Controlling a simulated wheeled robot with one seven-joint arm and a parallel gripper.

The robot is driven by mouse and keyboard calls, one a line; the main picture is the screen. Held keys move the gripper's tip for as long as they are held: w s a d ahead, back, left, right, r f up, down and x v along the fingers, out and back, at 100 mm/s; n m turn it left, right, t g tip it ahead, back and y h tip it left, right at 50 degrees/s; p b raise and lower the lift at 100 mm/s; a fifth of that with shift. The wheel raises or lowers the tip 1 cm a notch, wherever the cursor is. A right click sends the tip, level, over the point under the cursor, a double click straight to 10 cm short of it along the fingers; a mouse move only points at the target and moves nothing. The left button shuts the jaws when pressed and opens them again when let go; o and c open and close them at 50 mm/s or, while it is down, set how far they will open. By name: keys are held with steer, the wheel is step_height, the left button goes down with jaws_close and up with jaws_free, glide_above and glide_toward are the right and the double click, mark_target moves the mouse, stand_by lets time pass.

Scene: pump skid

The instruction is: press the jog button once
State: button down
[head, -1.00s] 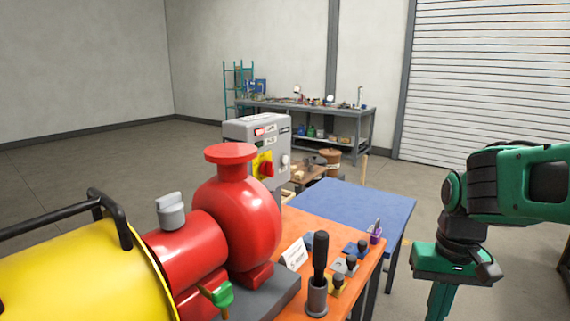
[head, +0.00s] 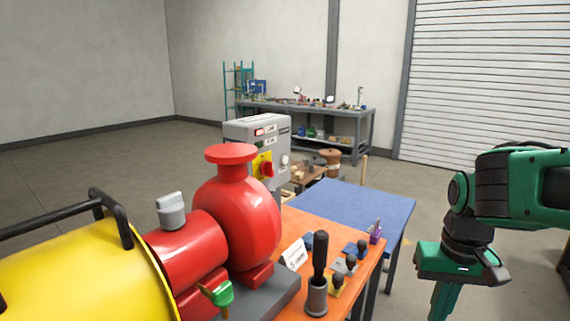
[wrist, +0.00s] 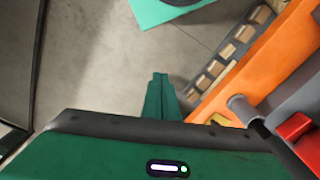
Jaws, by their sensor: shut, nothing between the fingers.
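A grey control box (head: 257,133) stands behind the red pump in the head view. On its front are a red rotary switch on a yellow plate (head: 262,164), small labels and a pale round button (head: 284,160). The labels are too small to read, so I cannot tell which control is the jog button. My gripper (head: 443,303) is at the right, well apart from the box, pointing down with nothing held. In the wrist view its green fingers (wrist: 159,82) are together. The control box cannot be made out there.
A red pump (head: 238,215) and a yellow motor (head: 85,270) fill the left. The orange bench (head: 330,225) holds stamp-like handled pieces, a white card and a black-handled tool in a grey cup (head: 317,295). A blue table (head: 355,205) is beyond. Floor between bench and arm is open.

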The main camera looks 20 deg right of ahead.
mark_target(285, 160)
steer(key=w+d+r+n+t+h, duration=0.1)
steer(key=w+d+n+t, duration=0.15)
steer(key=w, duration=0.65)
steer(key=w+d+r+n+t+h, duration=0.1)
steer(key=w+d+t+h, duration=0.15)
steer(key=w, duration=0.75)
steer(key=w+d+r+n+t+h, duration=0.1)
steer(key=w+d+n+t, duration=0.15)
steer(key=w, duration=0.65)
steer(key=w+a+r+n+t, duration=0.4)
steer(key=w+a+t, duration=0.1)
steer(key=w, duration=0.5)
steer(key=w+a+r+n+t+y, duration=0.1)
steer(key=w+a+r+n+t, duration=0.3)
steer(key=w, duration=0.5)
steer(key=shift+w+a+r+t, duration=0.4)
steer(key=shift+a+t, duration=0.45)
steer(key=shift+a, duration=0.3)
steer(key=shift+w+y, duration=0.1)
steer(key=shift+y, duration=0.15)
steer(key=w+a, duration=0.5)
steer(key=w, duration=0.2)
steer(key=shift+a, duration=0.1)
steer(key=shift+w+a, duration=0.2)
steer(key=shift+w, duration=0.05)
